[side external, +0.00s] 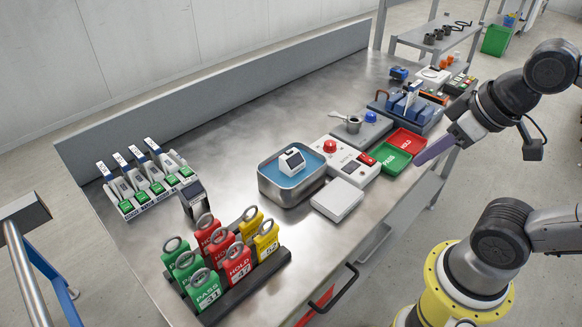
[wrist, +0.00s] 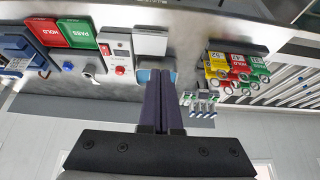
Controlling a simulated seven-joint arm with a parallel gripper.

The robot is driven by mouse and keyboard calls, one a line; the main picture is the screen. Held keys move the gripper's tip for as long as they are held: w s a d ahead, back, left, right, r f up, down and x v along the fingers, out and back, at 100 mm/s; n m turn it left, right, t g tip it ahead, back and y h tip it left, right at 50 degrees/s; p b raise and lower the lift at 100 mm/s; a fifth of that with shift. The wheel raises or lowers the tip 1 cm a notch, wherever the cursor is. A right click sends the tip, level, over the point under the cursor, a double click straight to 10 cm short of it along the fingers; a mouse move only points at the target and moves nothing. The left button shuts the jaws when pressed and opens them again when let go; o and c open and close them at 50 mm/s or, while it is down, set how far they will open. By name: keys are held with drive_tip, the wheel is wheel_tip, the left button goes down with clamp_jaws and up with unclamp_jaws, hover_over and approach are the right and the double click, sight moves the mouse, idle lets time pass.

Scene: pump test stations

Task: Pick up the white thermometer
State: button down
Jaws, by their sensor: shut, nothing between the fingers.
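A small white device with a dark display (side external: 292,160), which looks like the white thermometer, sits in a metal bath (side external: 290,193) with a blue inside, in the middle of the bench. My gripper (side external: 418,162) is shut and empty, with purple fingers, right of the bath by the green tray. In the wrist view, my fingers (wrist: 161,74) cover most of the bath, and only some blue of it (wrist: 143,75) shows beside them. The white device cannot be made out there.
A white pad (side external: 337,200) and a white box with a red button (side external: 345,160) stand right of the bath. Green (side external: 391,159) and red (side external: 407,141) trays lie beyond. A tag rack (side external: 245,285), a dark device (side external: 192,198) and a rack of several units (side external: 150,183) stand left.

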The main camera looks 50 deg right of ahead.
drive_tip(key=shift+c, duration=0.8)
unclamp_jaws()
